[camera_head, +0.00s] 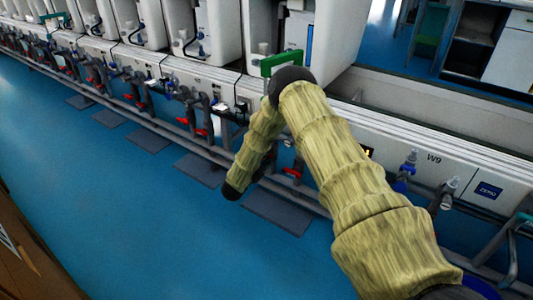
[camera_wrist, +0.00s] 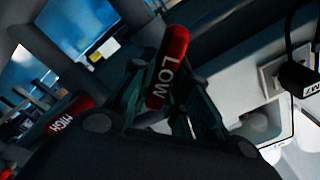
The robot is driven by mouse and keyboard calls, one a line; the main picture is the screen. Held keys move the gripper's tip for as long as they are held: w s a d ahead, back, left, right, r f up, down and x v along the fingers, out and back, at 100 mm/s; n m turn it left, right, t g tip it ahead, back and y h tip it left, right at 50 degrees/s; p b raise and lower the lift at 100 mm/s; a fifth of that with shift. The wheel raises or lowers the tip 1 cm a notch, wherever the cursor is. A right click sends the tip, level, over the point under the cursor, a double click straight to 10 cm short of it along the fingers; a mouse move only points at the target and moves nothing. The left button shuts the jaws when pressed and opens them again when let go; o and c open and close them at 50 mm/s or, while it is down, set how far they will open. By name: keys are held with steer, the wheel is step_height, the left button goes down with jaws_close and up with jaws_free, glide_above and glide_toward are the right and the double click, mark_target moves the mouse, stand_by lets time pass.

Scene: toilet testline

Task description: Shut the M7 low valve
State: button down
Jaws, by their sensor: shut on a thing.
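The M7 low valve's red handle (camera_wrist: 170,58), marked LOW, shows in the middle of the wrist view. It stands tilted between the dark fingers of my gripper (camera_wrist: 158,98), which is shut on it. A second red handle marked HIGH (camera_wrist: 62,118) is at the left, apart from the fingers. A dark piece marked M7 (camera_wrist: 306,84) sits at the right edge. In the head view my arm covers the place where my gripper works, so the held handle cannot be made out there.
In the head view a long row of pipes with red handles (camera_head: 201,132) runs along the white test bench (camera_head: 450,165). Another red handle (camera_head: 292,172) shows beside my arm. Dark mats (camera_head: 278,212) lie below. The blue floor (camera_head: 110,210) in front is clear.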

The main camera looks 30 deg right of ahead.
steer(key=m, duration=0.2)
steer(key=m+p, duration=0.1)
steer(key=shift+s+f+m, duration=0.15)
steer(key=shift+f+m, duration=0.05)
steer(key=shift+m, duration=0.2)
steer(key=shift+f+m+p, duration=0.15)
steer(key=shift+m+p, duration=0.25)
steer(key=shift+m, duration=0.55)
steer(key=shift+f+m+p, duration=0.1)
steer(key=shift+m+p, duration=0.25)
steer(key=shift+m, duration=0.6)
steer(key=c, duration=1.4)
jaws_free()
steer(key=shift+o, duration=0.2)
steer(key=v, duration=1.2)
steer(key=shift+f, duration=0.1)
